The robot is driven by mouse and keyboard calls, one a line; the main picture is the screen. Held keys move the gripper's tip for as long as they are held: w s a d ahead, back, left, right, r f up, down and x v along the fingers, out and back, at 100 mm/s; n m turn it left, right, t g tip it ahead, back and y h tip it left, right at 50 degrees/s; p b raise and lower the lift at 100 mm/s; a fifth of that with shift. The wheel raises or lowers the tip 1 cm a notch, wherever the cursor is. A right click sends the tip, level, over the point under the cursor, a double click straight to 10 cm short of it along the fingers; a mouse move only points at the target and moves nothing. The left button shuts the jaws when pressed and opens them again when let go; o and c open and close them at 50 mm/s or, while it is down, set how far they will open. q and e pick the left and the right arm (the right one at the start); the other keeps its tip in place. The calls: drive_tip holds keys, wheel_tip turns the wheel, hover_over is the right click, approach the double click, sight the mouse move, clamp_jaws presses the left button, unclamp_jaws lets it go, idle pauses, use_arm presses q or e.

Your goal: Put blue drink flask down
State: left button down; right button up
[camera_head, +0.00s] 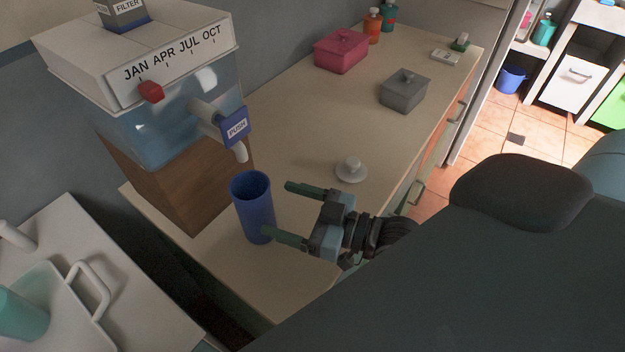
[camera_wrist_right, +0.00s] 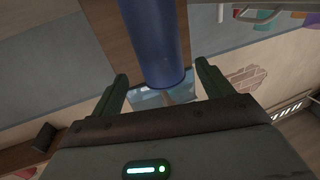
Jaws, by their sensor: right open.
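The blue drink flask (camera_head: 253,208) stands upright and open-topped on the counter, in front of the water dispenser and below its spout. My right gripper (camera_head: 275,210) is open, its fingers pointing left at the flask. In the head view the lower finger overlaps the flask's right edge and the upper finger is to its right. In the right wrist view, the flask (camera_wrist_right: 158,45) shows between and beyond the two open fingers (camera_wrist_right: 160,92). I cannot tell whether a finger touches it. My left gripper is not in view.
The water dispenser (camera_head: 170,130) with a PUSH lever (camera_head: 236,127) stands just behind the flask. A white lid-like piece (camera_head: 351,170) lies to the right. A grey box (camera_head: 405,90) and a pink box (camera_head: 341,50) are farther back. Counter between them is clear.

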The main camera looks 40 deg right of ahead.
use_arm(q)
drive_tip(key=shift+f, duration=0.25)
use_arm(e)
drive_tip(key=v, duration=0.5)
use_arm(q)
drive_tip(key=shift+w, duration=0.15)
